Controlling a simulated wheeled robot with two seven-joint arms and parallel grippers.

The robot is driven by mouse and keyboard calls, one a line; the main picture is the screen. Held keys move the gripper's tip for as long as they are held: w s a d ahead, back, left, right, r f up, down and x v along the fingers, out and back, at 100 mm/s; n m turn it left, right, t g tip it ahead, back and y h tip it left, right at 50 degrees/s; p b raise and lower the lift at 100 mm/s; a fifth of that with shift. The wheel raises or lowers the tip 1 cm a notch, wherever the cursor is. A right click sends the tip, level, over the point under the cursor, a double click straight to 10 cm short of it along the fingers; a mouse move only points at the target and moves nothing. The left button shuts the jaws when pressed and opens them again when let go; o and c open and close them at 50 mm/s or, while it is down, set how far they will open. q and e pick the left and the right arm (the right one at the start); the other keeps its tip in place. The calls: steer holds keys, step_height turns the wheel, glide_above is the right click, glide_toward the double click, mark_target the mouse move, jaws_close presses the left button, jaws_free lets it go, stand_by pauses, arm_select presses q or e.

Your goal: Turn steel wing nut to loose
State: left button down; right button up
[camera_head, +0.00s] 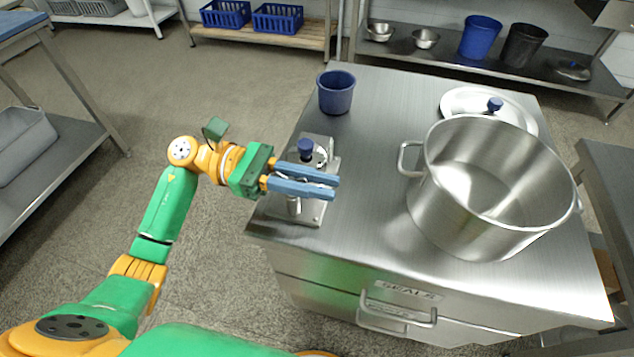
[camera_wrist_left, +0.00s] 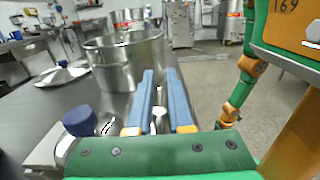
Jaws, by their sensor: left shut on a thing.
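The colloid mill (camera_head: 307,212) is a small steel device on a flat base plate at the left edge of the steel table, with a blue knob (camera_head: 306,147) on top. My left gripper (camera_head: 305,181) comes in from the left over the mill, its blue fingers level and pointing right. The fingers are shut on the steel wing nut (camera_wrist_left: 159,114), a bit of which shows between them in the left wrist view. In the head view the fingers hide most of the nut. The blue knob (camera_wrist_left: 80,121) stands left of the fingers in the wrist view. My right gripper is not in view.
A large steel pot (camera_head: 490,190) stands right of the mill, with a lid (camera_head: 462,100) behind it. A blue cup (camera_head: 336,92) stands behind the mill. The table top (camera_head: 375,215) is clear between mill and pot. A drawer handle (camera_head: 395,318) sticks out in front.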

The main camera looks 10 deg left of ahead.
arm_select(q)
steer(key=c, duration=1)
jaws_free()
steer(key=shift+c, duration=0.2)
steer(key=shift+a+f, duration=0.1)
steer(key=shift+a, duration=0.1)
steer(key=a+b, duration=0.2)
steer(key=a, duration=0.4)
steer(key=shift+w+a, duration=0.1)
steer(key=shift+a, duration=0.25)
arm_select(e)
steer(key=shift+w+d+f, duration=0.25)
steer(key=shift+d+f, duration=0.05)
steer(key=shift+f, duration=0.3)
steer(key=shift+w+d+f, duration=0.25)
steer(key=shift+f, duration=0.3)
